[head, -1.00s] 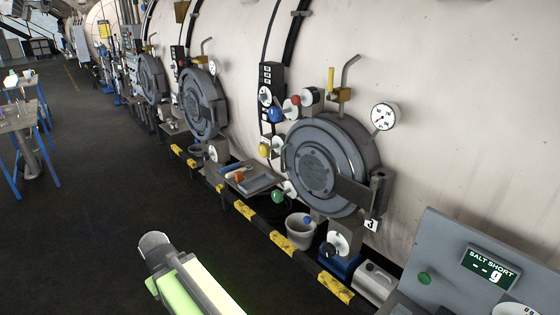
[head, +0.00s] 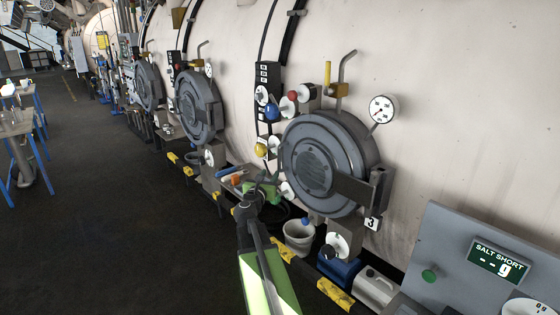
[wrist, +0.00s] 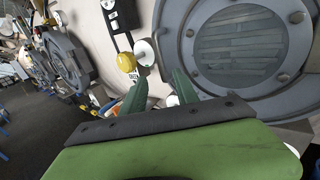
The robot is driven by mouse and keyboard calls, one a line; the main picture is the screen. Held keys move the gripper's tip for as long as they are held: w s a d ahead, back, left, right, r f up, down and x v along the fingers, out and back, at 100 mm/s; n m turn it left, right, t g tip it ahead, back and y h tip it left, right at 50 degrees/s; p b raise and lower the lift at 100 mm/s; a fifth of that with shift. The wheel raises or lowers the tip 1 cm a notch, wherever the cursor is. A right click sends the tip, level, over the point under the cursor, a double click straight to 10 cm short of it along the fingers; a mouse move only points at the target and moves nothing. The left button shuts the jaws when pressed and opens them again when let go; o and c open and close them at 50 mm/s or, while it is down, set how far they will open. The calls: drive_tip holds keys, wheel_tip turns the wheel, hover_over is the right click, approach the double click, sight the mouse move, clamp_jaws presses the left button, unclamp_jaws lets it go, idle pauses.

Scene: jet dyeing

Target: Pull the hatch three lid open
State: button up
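The hatch three lid (head: 318,165) is a round grey disc on the pale vessel wall, with a "3" plate (head: 372,223) at its lower right. It looks shut. A dark bracket (head: 355,190) crosses its right side. In the wrist view the lid (wrist: 240,45) fills the upper right, with bolts around a ribbed centre. My gripper (head: 262,190) is just left of the lid's lower left edge in the head view. In the wrist view its two green fingers (wrist: 158,88) are apart with nothing between them. I cannot tell whether a finger touches the lid rim.
A yellow knob (head: 261,150), a blue knob (head: 272,113) and a red knob (head: 293,97) stand left of the lid. A pressure gauge (head: 382,109) is at its upper right.

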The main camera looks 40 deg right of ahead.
sight(279, 160)
drive_tip(key=x, duration=1.4)
drive_tip(key=shift+w+d, duration=0.15)
drive_tip(key=shift+d, duration=0.2)
drive_tip(key=shift+c, duration=0.2)
clamp_jaws()
